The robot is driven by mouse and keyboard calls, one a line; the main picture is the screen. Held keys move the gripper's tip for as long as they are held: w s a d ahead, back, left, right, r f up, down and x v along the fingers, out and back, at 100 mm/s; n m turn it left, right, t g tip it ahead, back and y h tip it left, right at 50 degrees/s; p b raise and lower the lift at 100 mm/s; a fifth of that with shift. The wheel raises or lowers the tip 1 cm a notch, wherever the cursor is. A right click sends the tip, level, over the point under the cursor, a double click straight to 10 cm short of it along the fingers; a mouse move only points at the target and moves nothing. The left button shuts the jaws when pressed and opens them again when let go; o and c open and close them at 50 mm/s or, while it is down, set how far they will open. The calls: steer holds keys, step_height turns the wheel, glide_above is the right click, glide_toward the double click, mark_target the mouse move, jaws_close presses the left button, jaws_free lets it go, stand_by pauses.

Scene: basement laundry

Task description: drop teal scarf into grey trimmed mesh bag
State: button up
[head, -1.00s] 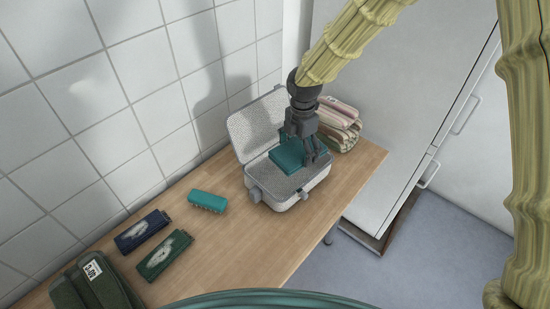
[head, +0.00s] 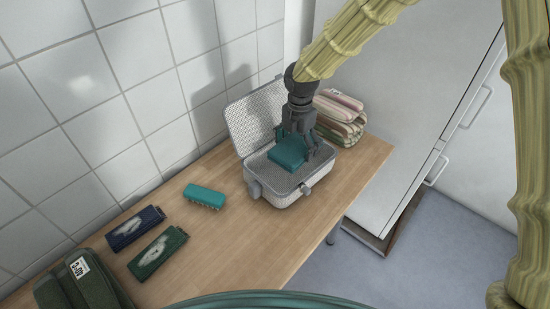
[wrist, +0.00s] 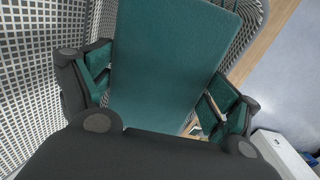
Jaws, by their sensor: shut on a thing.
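The teal scarf (head: 287,154) is a folded, flat block held at my gripper (head: 303,148). In the wrist view the scarf (wrist: 170,65) fills the space between the two fingers, which are shut on it. The grey trimmed mesh bag (head: 285,196) stands open on the table, its mesh lid (head: 250,122) tilted back toward the wall. My gripper and the scarf are over the bag's opening, within its outline. I cannot tell whether the scarf touches the bag's floor. Mesh (wrist: 28,90) shows on both sides of the scarf in the wrist view.
A brighter teal fringed bundle (head: 205,195) lies left of the bag on the wooden table (head: 235,240). Navy (head: 134,228) and green (head: 160,251) bundles and a dark green labelled item (head: 95,282) lie farther left. Folded striped towels (head: 340,115) sit behind the bag. A white cabinet (head: 400,100) stands right.

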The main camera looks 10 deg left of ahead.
steer(key=shift+f+b, duration=0.4)
steer(key=shift+f, duration=0.4)
steer(key=o, duration=0.8)
steer(key=shift+r, duration=0.1)
step_height(320, 180, up, 12)
